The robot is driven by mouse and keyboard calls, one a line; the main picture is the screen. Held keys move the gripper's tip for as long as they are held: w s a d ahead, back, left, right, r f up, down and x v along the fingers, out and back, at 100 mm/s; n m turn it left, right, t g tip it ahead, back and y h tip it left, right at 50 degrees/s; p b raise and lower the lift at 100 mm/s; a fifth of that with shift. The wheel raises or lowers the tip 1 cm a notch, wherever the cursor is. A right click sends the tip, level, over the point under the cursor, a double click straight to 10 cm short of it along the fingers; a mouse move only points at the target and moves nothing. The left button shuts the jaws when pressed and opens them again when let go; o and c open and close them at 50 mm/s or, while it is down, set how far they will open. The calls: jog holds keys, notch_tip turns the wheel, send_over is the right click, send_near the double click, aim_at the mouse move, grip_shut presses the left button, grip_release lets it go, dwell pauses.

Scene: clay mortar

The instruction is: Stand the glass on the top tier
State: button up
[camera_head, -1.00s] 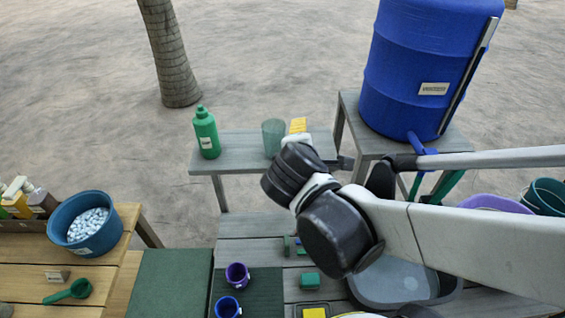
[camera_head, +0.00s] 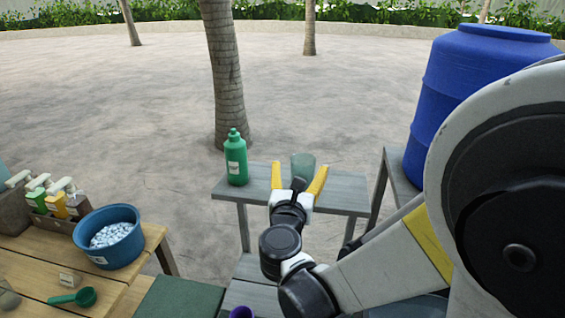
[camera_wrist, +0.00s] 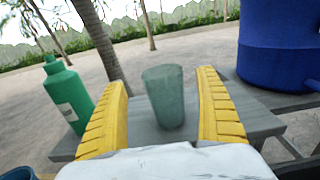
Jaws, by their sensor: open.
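The glass (camera_head: 303,165) is a translucent grey-green tumbler standing upright on the grey wooden top tier (camera_head: 345,187). It also shows in the wrist view (camera_wrist: 164,97), between my two fingers and beyond the palm. My gripper (camera_head: 299,178) has yellow fingers and is open, spread to the left and right of the glass. In the wrist view there is a clear gap between each finger and the glass, so I see no contact. The glass's lower part is hidden by my gripper in the head view.
A green bottle (camera_head: 236,160) stands on the same tier, left of my gripper. A large blue barrel (camera_head: 440,100) stands on a table at the right. A blue tub of white pellets (camera_head: 108,238) and a green scoop (camera_head: 80,297) are on the wooden table at left.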

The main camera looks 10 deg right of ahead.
jog(key=x, duration=0.4)
jog(key=shift+w+d, duration=0.1)
jog(key=shift+d, duration=0.1)
jog(key=c, duration=1.5)
